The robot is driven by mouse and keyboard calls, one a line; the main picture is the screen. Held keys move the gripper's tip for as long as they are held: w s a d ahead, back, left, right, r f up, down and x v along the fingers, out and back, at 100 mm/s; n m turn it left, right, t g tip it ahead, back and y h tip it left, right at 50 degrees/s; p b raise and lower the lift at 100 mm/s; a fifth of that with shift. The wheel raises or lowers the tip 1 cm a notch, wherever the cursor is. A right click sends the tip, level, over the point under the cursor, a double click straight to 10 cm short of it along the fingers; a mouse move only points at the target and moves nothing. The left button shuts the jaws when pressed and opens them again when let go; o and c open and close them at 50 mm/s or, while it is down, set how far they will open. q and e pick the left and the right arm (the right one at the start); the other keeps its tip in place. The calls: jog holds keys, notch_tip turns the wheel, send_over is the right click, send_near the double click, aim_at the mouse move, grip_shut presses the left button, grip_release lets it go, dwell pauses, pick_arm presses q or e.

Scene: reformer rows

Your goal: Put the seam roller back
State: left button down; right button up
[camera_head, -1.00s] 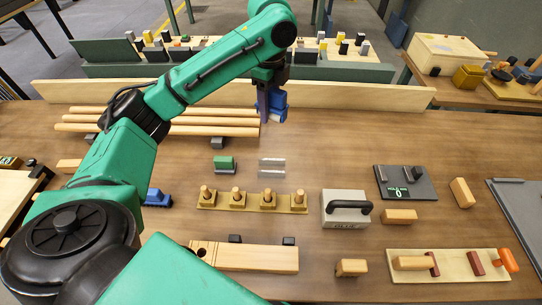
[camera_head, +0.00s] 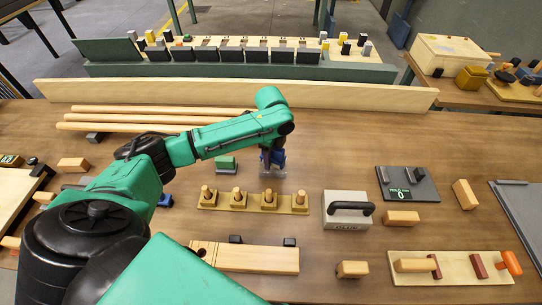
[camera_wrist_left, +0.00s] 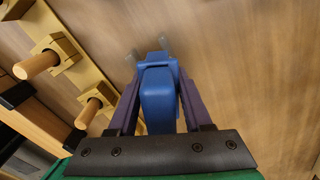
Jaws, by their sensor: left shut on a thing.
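My left gripper (camera_head: 271,157) is shut on a blue tool, which I take to be the seam roller (camera_head: 278,159). In the left wrist view the rounded blue body (camera_wrist_left: 158,98) sits between the two dark purple fingers. I cannot tell whether the tool touches the holder. My right gripper is not in view.
A green block (camera_head: 225,164) stands left of the holder. A board with wooden pegs (camera_head: 253,202) lies in front of it, and a grey box with a black handle (camera_head: 346,222) is to the right. Wooden rods (camera_head: 160,118) lie behind.

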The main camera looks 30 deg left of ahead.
pick_arm(q)
jog(key=shift+f, duration=0.3)
jog(key=shift+c, duration=1.6)
grip_release()
notch_tip(320, 180, up, 13)
jog(key=shift+f+b, duration=0.1)
jog(key=shift+b, duration=0.45)
